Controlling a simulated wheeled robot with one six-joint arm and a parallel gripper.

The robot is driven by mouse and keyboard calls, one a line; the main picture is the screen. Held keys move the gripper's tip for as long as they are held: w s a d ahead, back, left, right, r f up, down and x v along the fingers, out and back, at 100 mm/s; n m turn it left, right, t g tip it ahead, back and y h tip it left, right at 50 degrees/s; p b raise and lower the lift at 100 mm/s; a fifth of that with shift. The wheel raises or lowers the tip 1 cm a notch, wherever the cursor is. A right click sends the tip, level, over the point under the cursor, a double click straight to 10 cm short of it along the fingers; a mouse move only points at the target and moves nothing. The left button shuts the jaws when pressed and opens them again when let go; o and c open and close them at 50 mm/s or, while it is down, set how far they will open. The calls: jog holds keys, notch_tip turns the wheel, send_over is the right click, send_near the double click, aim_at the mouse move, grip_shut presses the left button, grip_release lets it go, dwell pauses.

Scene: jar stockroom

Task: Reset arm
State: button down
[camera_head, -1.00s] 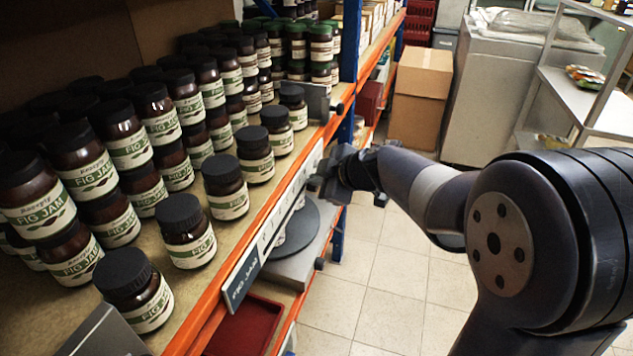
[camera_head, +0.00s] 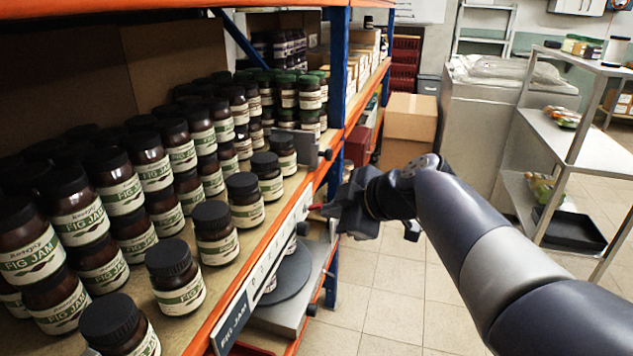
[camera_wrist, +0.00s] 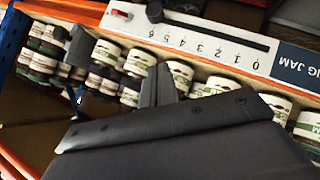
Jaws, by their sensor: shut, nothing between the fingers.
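My gripper (camera_head: 328,208) is dark grey and stands in the aisle, just right of the shelf's front edge in the head view. Its fingers are shut with nothing between them. My arm reaches to it from the lower right. In the wrist view the dark gripper (camera_wrist: 158,88) covers much of the lower middle, with the shelf edge and jars beyond it. No jar is held.
Fig jam jars (camera_head: 216,233) crowd the shelf at left. An orange shelf edge (camera_head: 228,312) carries a numbered slider strip (camera_head: 284,243). A round dark plate (camera_head: 288,275) lies below it. A cardboard box (camera_head: 408,118) and metal rack (camera_head: 575,140) stand beyond. Tiled floor is clear between.

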jog(key=shift+w+a, duration=0.1)
send_near(303, 229)
jog(key=w+a, duration=0.1)
jog(key=w+a+f, duration=0.1)
jog(key=a, duration=0.1)
jog(key=w+a+f, duration=0.1)
jog(key=w, duration=0.1)
jog(key=shift+a+p, duration=0.15)
jog(key=shift+p, duration=0.15)
jog(key=shift+w+f, duration=0.25)
